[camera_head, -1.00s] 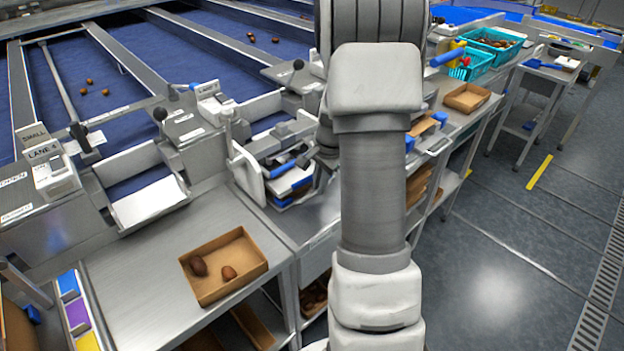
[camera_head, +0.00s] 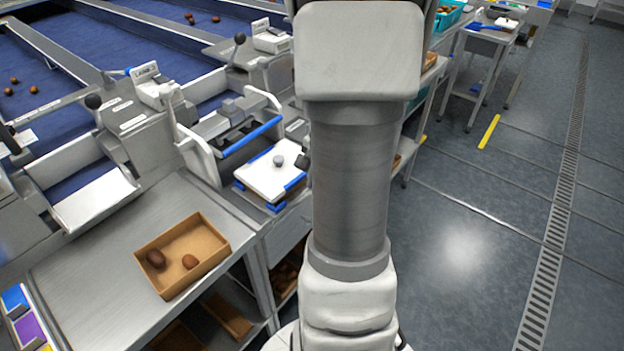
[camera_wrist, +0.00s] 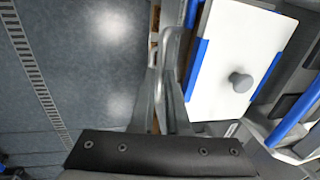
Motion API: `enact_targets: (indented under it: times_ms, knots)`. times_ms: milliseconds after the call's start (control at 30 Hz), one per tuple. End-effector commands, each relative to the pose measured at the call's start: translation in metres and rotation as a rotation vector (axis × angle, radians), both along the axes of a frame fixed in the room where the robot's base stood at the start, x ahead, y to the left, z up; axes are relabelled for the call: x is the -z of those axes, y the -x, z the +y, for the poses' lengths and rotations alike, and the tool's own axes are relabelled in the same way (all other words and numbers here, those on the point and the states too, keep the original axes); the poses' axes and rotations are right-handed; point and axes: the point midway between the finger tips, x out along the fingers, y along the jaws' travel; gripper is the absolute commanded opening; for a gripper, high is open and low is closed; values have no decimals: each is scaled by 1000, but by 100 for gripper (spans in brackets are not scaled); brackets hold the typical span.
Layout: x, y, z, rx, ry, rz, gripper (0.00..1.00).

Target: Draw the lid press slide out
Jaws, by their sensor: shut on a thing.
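The lid press slide (camera_head: 262,182) is a white plate with blue edges and a round grey knob, standing out from the front of the lid press (camera_head: 222,138). In the wrist view the white plate (camera_wrist: 250,40) lies right of my fingers, its knob facing up. My gripper (camera_wrist: 171,42) is at the slide's blue-edged outer side, shut on it. The exact contact is hard to make out. In the head view my arm hides most of the gripper. A blue bar (camera_head: 250,136) crosses the press behind the plate.
An open cardboard tray (camera_head: 222,247) with two dates sits on the steel bench (camera_head: 95,262) at left. Blue sorting lanes (camera_head: 60,60) run behind. Open floor (camera_head: 460,250) lies to the right, with side tables (camera_head: 480,42) further back.

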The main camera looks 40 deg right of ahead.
Motion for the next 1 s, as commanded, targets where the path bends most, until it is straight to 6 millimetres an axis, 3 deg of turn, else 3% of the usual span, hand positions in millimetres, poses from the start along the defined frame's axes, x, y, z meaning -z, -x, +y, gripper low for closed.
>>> enact_targets:
  times_ms: [167, 200, 267, 733, 867, 1000]
  knots:
    - [0, 5, -2, 5, 0, 7, 0]
    - [0, 5, -2, 5, 0, 7, 19]
    - [0, 5, -2, 6, -1, 7, 26]
    - [-5, 3, -1, 3, 0, 4, 26]
    - [-24, 6, -2, 4, 2, 1, 26]
    - [-56, 12, -3, 3, 4, 0, 26]
